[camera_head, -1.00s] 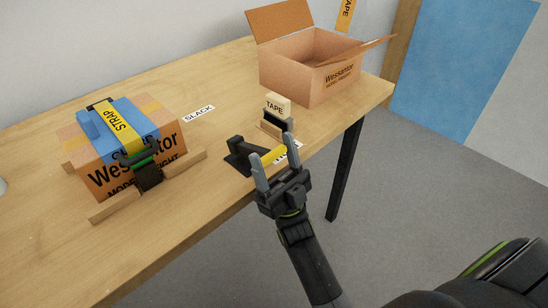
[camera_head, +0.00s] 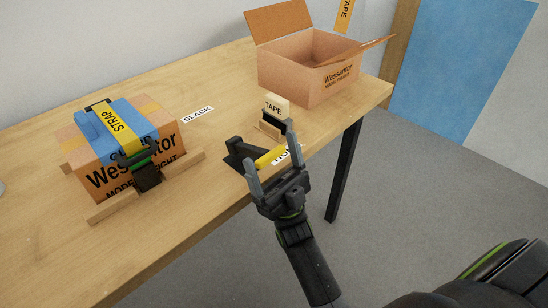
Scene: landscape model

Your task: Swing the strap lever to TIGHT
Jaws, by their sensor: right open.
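A SLACK label (camera_head: 197,114) lies farther back to the left. The strapped box (camera_head: 98,179) sits at the left with a yellow STRAP band (camera_head: 118,127) over a blue pad. My right gripper (camera_head: 267,163) is open, with one finger on each side of the yellow handle's line. I cannot tell whether the fingers touch it. My left gripper is out of view.
An open cardboard box (camera_head: 305,78) stands at the back right. Wooden rails (camera_head: 120,205) flank the strapped box. The table between SLACK label and lever is clear.

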